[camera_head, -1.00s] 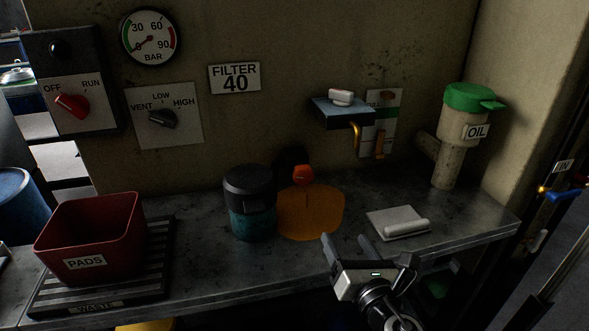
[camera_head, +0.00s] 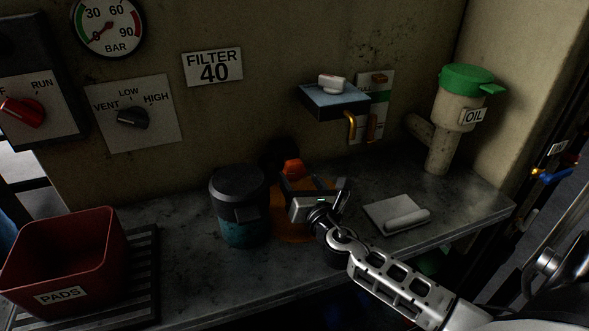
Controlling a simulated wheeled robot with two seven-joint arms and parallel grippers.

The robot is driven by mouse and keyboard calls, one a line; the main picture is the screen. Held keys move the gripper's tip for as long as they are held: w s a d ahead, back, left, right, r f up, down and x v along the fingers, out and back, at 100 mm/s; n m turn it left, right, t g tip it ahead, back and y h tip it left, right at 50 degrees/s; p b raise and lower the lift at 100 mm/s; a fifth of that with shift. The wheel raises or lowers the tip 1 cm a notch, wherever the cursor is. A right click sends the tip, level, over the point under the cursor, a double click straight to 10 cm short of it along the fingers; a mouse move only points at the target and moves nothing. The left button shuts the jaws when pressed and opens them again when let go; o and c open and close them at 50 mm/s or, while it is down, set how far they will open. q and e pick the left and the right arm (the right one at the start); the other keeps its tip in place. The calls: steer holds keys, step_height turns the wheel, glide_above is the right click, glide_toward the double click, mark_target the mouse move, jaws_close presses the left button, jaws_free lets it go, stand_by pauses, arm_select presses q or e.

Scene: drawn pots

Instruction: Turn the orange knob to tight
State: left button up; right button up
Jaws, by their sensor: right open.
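The orange knob (camera_head: 293,168) is on a dark round fitting low on the back wall, behind the counter. My right gripper (camera_head: 306,181) is just in front of it, with its fingers apart and pointing toward the wall. One finger is close to the knob's lower left side in the picture; I cannot tell whether it touches. The gripper partly hides the knob's lower part and the orange patch on the counter (camera_head: 283,231). Any tight marking by the knob is not visible. My left gripper is not in view.
A dark-lidded teal jar (camera_head: 240,205) stands close to the left of my right gripper. A white pad with a roll (camera_head: 396,214) lies to the right. A red PADS bin (camera_head: 65,262) stands at left.

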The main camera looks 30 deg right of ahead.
mark_target(296, 175)
steer(key=shift+x, duration=2.25)
steer(key=shift+a, duration=0.1)
steer(key=shift+c, duration=0.4)
steer(key=c, duration=0.9)
